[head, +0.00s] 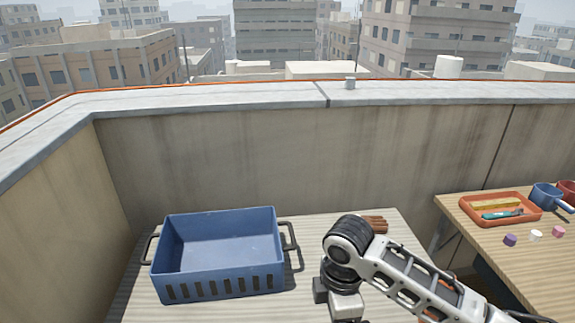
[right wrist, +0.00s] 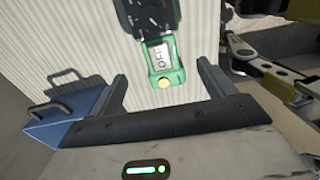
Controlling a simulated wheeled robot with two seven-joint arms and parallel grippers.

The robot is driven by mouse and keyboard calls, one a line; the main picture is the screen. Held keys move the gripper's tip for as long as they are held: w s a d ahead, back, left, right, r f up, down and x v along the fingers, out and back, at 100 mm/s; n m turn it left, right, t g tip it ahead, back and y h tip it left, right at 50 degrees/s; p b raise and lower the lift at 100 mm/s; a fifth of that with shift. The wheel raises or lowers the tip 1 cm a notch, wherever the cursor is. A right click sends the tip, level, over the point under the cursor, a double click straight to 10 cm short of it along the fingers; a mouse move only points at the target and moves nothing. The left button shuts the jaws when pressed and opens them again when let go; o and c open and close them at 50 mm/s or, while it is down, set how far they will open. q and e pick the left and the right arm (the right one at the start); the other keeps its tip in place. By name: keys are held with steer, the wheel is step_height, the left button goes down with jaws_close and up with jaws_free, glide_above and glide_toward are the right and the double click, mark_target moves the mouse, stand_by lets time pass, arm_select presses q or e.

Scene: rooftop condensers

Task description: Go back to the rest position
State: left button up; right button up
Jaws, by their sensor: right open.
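My right arm comes in from the right in the head view and bends down over the light ribbed table. Its gripper end (head: 345,305) is at the bottom edge, with the fingertips out of frame. In the right wrist view my right gripper (right wrist: 163,72) is open, its two fingers apart. A green and black device (right wrist: 162,68) with a white label and a yellow button shows beyond and between the fingers. I cannot tell whether they touch it; it does not look clamped. My left gripper is in neither view.
A blue crate (head: 220,278) with dark handles stands left of my right arm. A brown object (head: 376,223) lies behind the arm. A wooden table (head: 480,240) at right holds an orange tray (head: 535,213), a blue pot (head: 546,196) and small blocks. A parapet closes the back.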

steer(key=s+a+f+m+t+y, duration=0.2)
steer(key=s+a+f+m+y, duration=0.1)
steer(key=s+m, duration=0.4)
steer(key=s+d+m+t+h, duration=0.2)
steer(key=s+d+m+h, duration=0.1)
steer(key=s+d+m, duration=0.7)
steer(key=w+a+f+t+y, duration=0.1)
steer(key=w+f+t, duration=0.1)
steer(key=f+t, duration=0.1)
steer(key=w+a+f+n+t+y, duration=0.1)
steer(key=w+a+f+t, duration=0.1)
steer(key=f, duration=0.3)
steer(key=shift+w+a+f+t, duration=0.2)
steer(key=shift+a+t, duration=0.05)
steer(key=shift+t, duration=0.25)
